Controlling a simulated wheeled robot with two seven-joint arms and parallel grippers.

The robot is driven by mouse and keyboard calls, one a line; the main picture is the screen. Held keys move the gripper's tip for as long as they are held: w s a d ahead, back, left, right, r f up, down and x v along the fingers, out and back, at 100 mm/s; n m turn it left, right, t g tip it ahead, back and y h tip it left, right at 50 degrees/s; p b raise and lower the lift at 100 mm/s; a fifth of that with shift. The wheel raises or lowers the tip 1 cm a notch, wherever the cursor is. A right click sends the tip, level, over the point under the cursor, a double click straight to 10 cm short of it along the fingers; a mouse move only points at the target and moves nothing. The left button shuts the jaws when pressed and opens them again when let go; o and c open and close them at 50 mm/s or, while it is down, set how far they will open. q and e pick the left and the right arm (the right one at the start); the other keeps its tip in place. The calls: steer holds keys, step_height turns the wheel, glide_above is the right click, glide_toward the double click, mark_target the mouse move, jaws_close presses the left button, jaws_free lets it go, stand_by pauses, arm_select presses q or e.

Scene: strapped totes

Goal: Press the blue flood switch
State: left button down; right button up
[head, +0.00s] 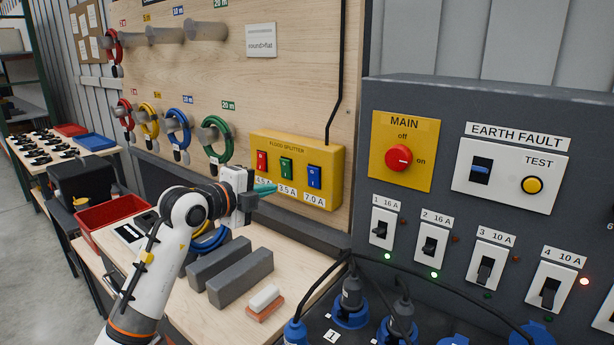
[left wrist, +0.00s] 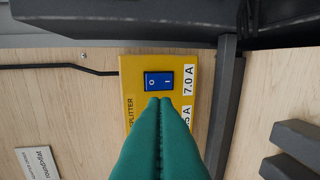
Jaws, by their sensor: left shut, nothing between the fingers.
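The blue flood switch (head: 314,177) is the rightmost of three rockers on the yellow flood splitter box (head: 330,153), above the 7.0 A label. A red switch (head: 262,162) and a green switch (head: 287,168) are to its left. My left gripper (head: 274,188) is shut and empty, its teal fingers in front of the box, low and left of the blue switch in the head view. In the left wrist view the blue switch (left wrist: 158,81) shows just beyond the closed fingertips (left wrist: 159,101). I cannot tell whether they touch the box. My right gripper is not in view.
The grey panel (head: 455,100) with the red main knob (head: 399,158) and several breakers stands at right. Grey blocks (head: 240,275) and an eraser-like block (head: 265,303) lie on the bench below. Coiled cables (head: 216,142) hang on pegs at left. A black cable runs up from the box.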

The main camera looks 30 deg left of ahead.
mark_target(314, 174)
arm_select(q)
steer(key=p+x, duration=0.1)
steer(key=x, duration=0.3)
steer(key=p+x, duration=0.2)
steer(key=x, duration=0.3)
steer(key=r+p+x, duration=0.1)
steer(key=x, duration=0.4)
steer(key=shift+d+p, duration=0.1)
steer(key=shift+p, duration=0.3)
